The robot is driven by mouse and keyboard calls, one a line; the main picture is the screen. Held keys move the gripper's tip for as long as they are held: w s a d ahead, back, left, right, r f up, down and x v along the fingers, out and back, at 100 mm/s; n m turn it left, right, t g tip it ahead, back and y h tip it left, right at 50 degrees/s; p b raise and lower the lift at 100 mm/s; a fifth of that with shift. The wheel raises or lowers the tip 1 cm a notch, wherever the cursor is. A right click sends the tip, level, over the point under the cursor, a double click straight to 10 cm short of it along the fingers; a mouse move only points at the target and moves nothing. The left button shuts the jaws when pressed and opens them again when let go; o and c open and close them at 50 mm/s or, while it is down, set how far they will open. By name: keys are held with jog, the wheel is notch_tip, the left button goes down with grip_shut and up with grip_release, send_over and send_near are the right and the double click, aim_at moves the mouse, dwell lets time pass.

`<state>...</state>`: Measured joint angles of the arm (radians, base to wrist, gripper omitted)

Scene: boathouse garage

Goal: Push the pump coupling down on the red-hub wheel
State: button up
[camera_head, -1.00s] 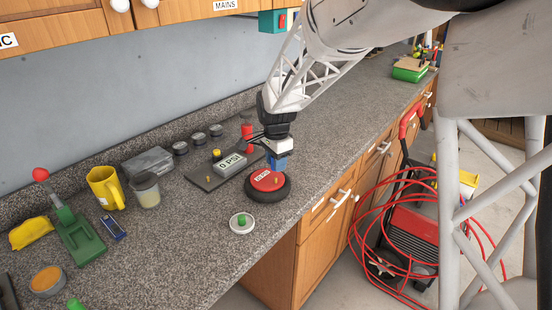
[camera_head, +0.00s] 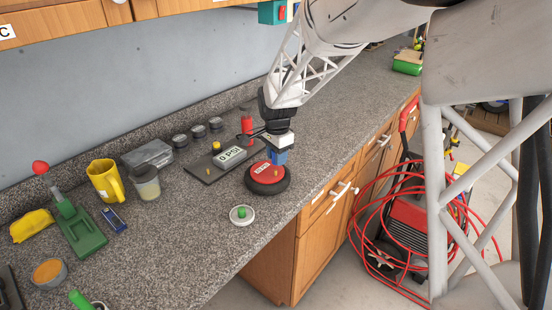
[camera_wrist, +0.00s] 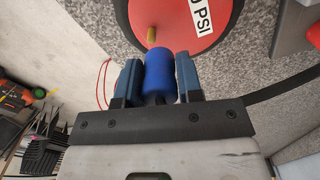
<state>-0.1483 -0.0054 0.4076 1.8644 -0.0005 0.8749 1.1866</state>
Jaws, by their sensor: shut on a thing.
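The pump coupling is a blue cylinder (camera_wrist: 160,78) held upright between the two blue-grey fingers of my gripper (camera_wrist: 160,70). In the head view, the coupling (camera_head: 279,158) is at the back right of the wheel's red hub (camera_head: 267,171), with my gripper (camera_head: 278,149) above it. The wheel lies flat, with a black tyre (camera_head: 267,188) and a "PSI" label. A brass stem (camera_wrist: 151,34) stands bare on the hub, beside the coupling and apart from it in the wrist view. The gap between the coupling's lower end and the hub cannot be judged.
The pump base with its "0 PSI" gauge (camera_head: 231,157) is behind the wheel. A white disc with a green knob (camera_head: 241,213) is at the front left. A yellow mug (camera_head: 104,181) and a green press (camera_head: 77,228) are further left. The counter edge is close on the right.

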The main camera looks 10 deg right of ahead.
jog(key=shift+w+d+r+n, duration=1.45)
jog(key=shift+w+d+n, duration=0.75)
jog(key=shift+w, duration=1.4)
jog(key=shift+w+d+r+n, duration=1.55)
jog(key=shift+w+n, duration=1.05)
jog(key=shift+w, duration=1)
jog(key=s+a+f+m, duration=0.2)
jog(key=s+m, duration=0.1)
jog(key=s, duration=0.2)
jog(key=s+a+f+m, duration=0.2)
jog(key=s+a+m, duration=0.1)
jog(key=s, duration=0.2)
jog(key=s+a+f+m, duration=0.3)
jog(key=s+m, duration=0.1)
jog(key=s, duration=0.1)
jog(key=shift+s, duration=0.25)
jog(key=shift+f, duration=0.2)
jog(key=shift+f, duration=1)
jog(key=shift+f, duration=0.35)
jog(key=o, duration=1)
